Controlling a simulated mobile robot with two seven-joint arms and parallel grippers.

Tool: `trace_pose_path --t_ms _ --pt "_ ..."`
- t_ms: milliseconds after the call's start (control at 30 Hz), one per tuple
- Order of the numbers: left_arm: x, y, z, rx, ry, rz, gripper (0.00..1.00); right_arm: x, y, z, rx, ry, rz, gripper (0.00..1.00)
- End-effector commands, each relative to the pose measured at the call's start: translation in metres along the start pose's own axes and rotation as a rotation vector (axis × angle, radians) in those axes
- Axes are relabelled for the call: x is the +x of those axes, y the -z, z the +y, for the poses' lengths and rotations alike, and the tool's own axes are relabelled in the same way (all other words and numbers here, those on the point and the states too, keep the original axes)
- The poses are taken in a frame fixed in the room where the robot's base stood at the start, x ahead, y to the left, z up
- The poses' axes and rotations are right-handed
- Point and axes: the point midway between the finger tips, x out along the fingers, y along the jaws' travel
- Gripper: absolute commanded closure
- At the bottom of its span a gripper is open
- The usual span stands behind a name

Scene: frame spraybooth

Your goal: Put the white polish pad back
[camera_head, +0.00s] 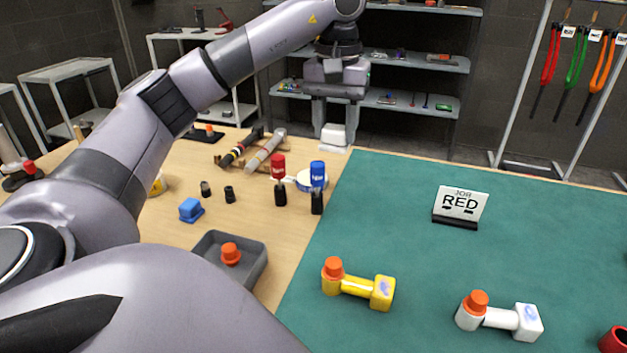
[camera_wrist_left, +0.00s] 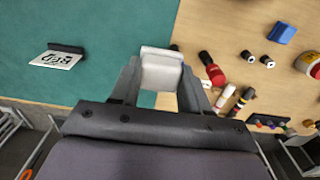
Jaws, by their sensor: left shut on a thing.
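The white polish pad (camera_head: 333,132) is a small pale block at the back of the table, near the border of the wood and the green mat. My left gripper (camera_head: 334,118) points down there and is shut on the pad. In the left wrist view the pad (camera_wrist_left: 161,70) sits between the two fingers (camera_wrist_left: 160,88). A flat white piece (camera_head: 335,149) shows right below the pad in the head view; I cannot tell whether they touch. My right gripper is in neither view.

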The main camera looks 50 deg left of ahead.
Motion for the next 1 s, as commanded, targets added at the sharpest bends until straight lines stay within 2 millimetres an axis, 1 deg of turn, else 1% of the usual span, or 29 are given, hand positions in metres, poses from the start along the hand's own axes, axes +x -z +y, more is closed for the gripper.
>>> trace_pose_path --t_ms 67,167,267,400,633,700,833,1000 --pt "0.0 0.0 -0.001 0.005 -0.001 0.0 0.78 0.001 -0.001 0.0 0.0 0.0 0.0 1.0" --pt "0.008 0.0 -0.001 0.008 0.001 -0.003 0.78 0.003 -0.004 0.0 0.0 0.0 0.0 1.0" --pt "0.027 -0.001 -0.001 0.01 0.001 -0.006 0.78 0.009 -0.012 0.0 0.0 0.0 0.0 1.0" --pt "0.059 -0.001 -0.001 0.009 0.001 -0.006 0.78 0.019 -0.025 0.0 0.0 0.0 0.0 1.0" --pt "0.107 -0.002 -0.001 0.01 0.001 -0.006 0.78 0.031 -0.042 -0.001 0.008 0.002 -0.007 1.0" --pt "0.12 -0.002 -0.001 0.01 0.0 -0.005 0.78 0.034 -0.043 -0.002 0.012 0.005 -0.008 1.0" --pt "0.143 -0.002 -0.002 0.008 0.003 -0.004 0.78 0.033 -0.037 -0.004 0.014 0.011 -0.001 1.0" --pt "0.156 -0.001 -0.002 0.007 0.001 -0.002 0.78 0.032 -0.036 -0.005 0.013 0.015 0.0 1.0"
